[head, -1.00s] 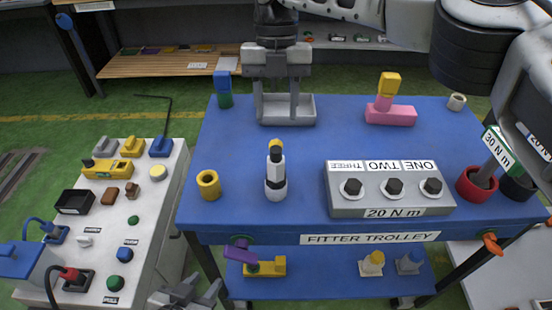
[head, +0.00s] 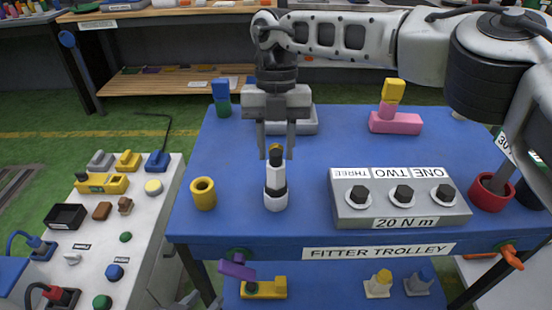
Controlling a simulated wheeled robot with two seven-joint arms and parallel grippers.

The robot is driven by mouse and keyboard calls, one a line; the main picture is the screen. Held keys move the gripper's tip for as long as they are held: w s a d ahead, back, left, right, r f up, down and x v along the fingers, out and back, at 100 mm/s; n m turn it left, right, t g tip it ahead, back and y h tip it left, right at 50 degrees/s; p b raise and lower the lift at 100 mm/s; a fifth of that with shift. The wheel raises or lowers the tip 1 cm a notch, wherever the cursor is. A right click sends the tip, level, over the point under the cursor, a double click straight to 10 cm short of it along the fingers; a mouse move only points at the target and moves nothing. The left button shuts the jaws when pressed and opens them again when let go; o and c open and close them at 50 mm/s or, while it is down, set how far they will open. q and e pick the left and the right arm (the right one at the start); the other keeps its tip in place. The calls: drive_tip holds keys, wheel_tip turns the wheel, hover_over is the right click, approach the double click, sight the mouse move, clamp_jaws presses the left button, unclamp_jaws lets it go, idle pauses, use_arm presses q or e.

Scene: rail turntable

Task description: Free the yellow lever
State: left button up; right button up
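A yellow block with a dark knob (head: 102,184) sits on the white bench at the left. Another yellow piece (head: 265,288) with a purple bar (head: 237,270) is on the lower shelf. I cannot tell which is the yellow lever. My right gripper (head: 276,150) is open, pointing down above the blue trolley top. Its fingers are apart on either side of the dark top of an upright white and black tool (head: 276,185); contact cannot be made out. Only a small grey part of what looks like my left gripper (head: 188,301) shows at the bottom edge.
A grey block with three bolts (head: 400,210) stands on the trolley (head: 240,170). A yellow cup (head: 203,194) is left of the tool. A grey tray (head: 307,122) lies behind my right gripper. A red cup (head: 490,194) is at the right. A pink block (head: 396,124) is at the back.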

drive_tip(key=c, duration=0.3)
drive_tip(key=shift+c, duration=0.2)
drive_tip(key=shift+w, duration=0.15)
drive_tip(key=shift+w, duration=0.6)
drive_tip(key=shift+w+f+p, duration=0.1)
drive_tip(key=shift+p, duration=0.2)
drive_tip(key=shift+w+f, duration=0.2)
drive_tip(key=shift+w, duration=0.55)
drive_tip(key=o, duration=0.7)
